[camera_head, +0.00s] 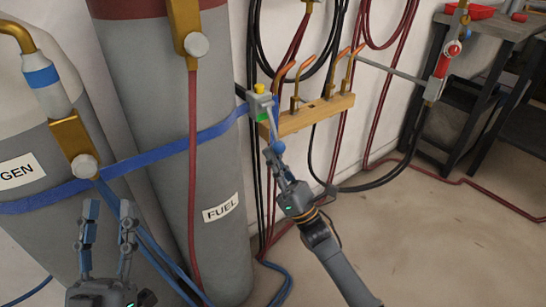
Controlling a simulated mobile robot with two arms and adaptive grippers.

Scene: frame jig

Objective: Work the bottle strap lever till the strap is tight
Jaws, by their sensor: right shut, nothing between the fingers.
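The blue strap (150,149) runs across the two grey bottles, labelled "GEN" (50,225) in the visible part and "FUEL" (218,240). It ends at a small grey ratchet (257,102) with a yellow top and a green patch. The lever (272,122) hangs down from the ratchet, with a blue ball knob (278,147) at its end. My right gripper (271,155) is shut and empty, its tips right by the knob; I cannot tell whether they touch. My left gripper (108,208) is open and empty in front of the bottles.
A wooden rack (312,115) with copper torches is on the wall just right of the ratchet. Red and black hoses hang around it. A dark bench (490,80) with a red tray (470,12) stands at the right. The floor at lower right is mostly clear.

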